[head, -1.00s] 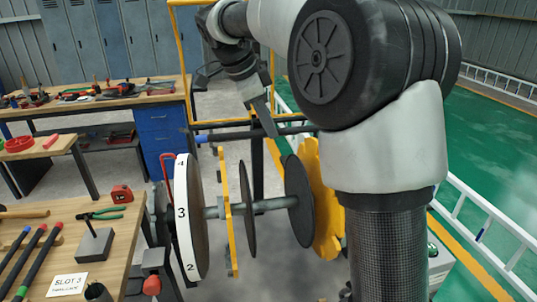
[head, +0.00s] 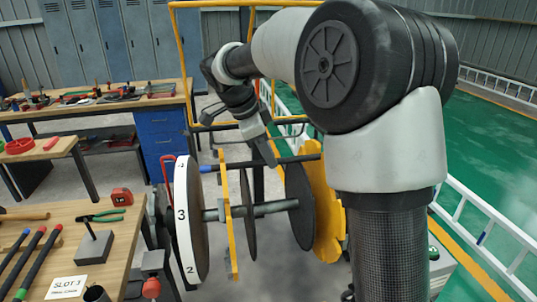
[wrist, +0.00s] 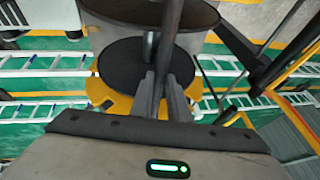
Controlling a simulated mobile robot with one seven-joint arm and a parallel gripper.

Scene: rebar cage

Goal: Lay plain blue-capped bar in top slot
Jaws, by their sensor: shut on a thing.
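The dark bar with a blue cap (head: 206,169) lies roughly level across the top of the cage jig. My gripper (head: 270,158) is shut on its middle from above, and in the wrist view (wrist: 163,88) the bar runs away between the fingers. The yellow slotted plate (head: 228,235) and the yellow notched wheel (head: 326,215) stand along the jig's shaft (head: 272,207). The bar passes at the plate's top and reaches the wheel's upper edge. Whether it rests in the top slots or sits just above them, I cannot tell.
A white-rimmed numbered disc (head: 182,215) faces left, with 3 near its middle. Two dark discs (head: 301,205) sit on the shaft. A front-left bench (head: 110,240) holds dark bars, pliers and a SLOT 3 card (head: 67,286). A yellow frame (head: 174,70) rises behind.

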